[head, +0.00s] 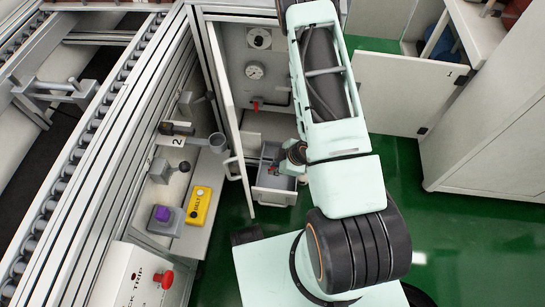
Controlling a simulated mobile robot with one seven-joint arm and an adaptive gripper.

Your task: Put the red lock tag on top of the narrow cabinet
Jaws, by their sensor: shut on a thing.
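The narrow cabinet (231,50) stands at the upper middle with its door (232,120) swung open. Its grey drawer (273,196) is pulled out at the bottom. My gripper (273,168) is low over the inside of this drawer, small and partly hidden by my arm. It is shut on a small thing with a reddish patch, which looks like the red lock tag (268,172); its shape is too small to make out. The cabinet's top (235,9) shows only as a pale strip at the upper edge, partly behind my arm.
Inside the cabinet are a gauge (254,71), a dial (259,38) and a red-handled valve (256,104). Left are a roller conveyor (95,135), a yellow box (199,205), a purple button (162,214) and a red stop button (165,279). Another cabinet (495,130) stands right. Green floor (440,240) is clear.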

